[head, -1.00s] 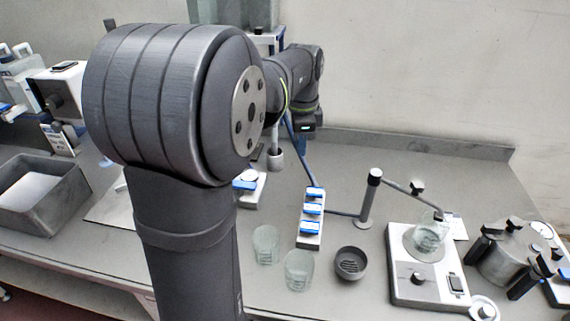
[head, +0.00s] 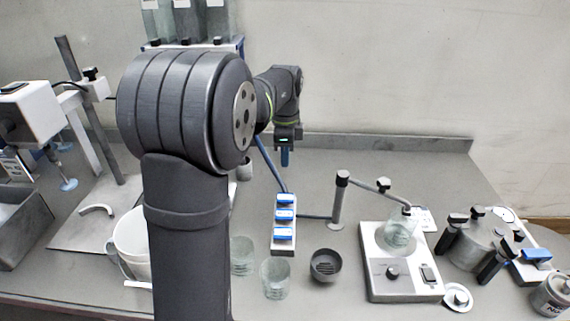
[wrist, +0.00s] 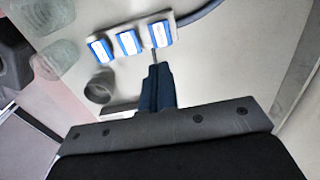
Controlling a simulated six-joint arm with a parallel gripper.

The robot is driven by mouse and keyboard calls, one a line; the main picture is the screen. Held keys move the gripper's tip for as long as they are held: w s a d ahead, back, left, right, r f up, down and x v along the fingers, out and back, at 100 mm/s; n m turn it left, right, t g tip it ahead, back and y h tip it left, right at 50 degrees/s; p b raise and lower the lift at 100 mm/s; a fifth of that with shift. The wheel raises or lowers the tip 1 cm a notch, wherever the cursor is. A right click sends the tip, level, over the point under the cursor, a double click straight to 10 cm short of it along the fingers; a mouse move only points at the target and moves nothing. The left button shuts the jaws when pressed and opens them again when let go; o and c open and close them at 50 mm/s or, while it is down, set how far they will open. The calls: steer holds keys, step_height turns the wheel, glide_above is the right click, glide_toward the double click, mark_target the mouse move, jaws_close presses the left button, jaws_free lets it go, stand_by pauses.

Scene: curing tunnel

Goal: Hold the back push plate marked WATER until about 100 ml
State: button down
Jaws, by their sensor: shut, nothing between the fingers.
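A dispenser block (head: 283,246) carries three blue-edged push plates with white labels, too small to read. The back push plate (head: 284,199) sits nearest the blue hose; it appears as the right-hand plate in the wrist view (wrist: 161,34). My gripper (head: 285,158) is shut and empty, pointing down, behind and above the block, apart from the plates. Its blue fingers show in the wrist view (wrist: 156,88), below the plates in the picture.
Two glass beakers (head: 276,279) and a dark round cup (head: 325,265) stand in front of and beside the block. The spout post (head: 339,205) rises to its right. A metal pot (head: 474,238) is further right.

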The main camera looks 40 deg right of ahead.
mark_target(285, 198)
step_height(285, 198, down, 12)
steer(key=shift+r, duration=0.1)
stand_by(0.4)
steer(key=shift+s+a+f, duration=0.1)
steer(key=shift+a+f, duration=0.05)
steer(key=shift+f, duration=1.25)
stand_by(0.4)
step_height(285, 198, up, 15)
steer(key=shift+d, duration=0.2)
stand_by(1.2)
